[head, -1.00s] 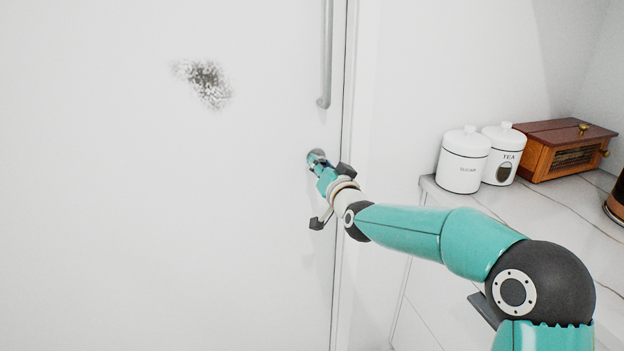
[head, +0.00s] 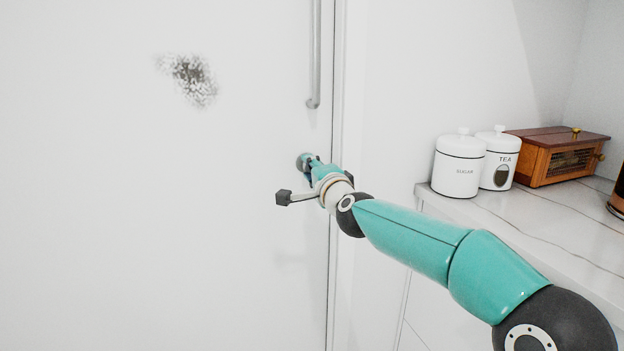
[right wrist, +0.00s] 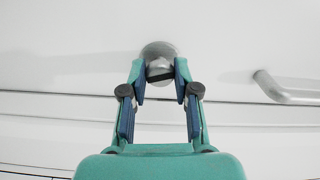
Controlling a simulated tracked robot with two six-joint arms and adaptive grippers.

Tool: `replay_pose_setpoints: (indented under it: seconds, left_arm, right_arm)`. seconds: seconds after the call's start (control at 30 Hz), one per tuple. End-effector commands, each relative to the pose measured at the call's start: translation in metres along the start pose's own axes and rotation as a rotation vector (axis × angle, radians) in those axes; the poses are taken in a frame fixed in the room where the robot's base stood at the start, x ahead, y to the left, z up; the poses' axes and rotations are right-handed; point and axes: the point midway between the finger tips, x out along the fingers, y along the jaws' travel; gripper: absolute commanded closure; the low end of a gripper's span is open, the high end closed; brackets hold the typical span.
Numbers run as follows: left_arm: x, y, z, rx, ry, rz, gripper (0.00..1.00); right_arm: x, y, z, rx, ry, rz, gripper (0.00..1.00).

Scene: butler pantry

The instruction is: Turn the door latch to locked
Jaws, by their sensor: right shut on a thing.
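The door latch (right wrist: 158,50) is a round silver fitting on the white door (head: 200,230), with a dark strip across it between my fingertips in the right wrist view. In the head view the latch (head: 303,160) sits near the door's right edge, below the handle, mostly hidden by my gripper. My right gripper (head: 309,170) is at the latch, and it also shows in the right wrist view (right wrist: 160,78), its two fingers shut on the latch's turn piece. My left gripper is in neither view.
A long vertical silver door handle (head: 314,55) is above the latch. To the right is a marble counter (head: 530,230) with a sugar canister (head: 458,170), a tea canister (head: 498,160) and a wooden box (head: 560,158).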

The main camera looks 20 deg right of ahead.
Motion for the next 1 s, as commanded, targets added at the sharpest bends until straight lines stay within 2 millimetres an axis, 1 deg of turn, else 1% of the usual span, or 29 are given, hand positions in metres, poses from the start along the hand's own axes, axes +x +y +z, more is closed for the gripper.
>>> replay_pose_setpoints:
  seconds: [0.03, 0.2, 0.4, 0.6, 1.0]
  left_arm:
    - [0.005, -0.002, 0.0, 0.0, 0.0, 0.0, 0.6]
    - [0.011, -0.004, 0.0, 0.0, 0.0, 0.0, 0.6]
    - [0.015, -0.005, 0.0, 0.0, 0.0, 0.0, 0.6]
    - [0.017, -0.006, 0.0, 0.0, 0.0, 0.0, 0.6]
    - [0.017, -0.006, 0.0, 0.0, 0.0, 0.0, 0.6]
  right_arm:
    - [0.0, 0.005, -0.002, 0.042, 0.004, 0.002, 1.0]
    - [0.0, 0.004, -0.002, 0.173, 0.004, 0.004, 1.0]
    - [0.0, 0.004, -0.002, 0.282, 0.004, 0.005, 1.0]
    - [0.0, 0.005, -0.003, 0.339, 0.005, 0.007, 1.0]
    - [0.001, 0.006, -0.002, 0.356, 0.005, 0.01, 1.0]
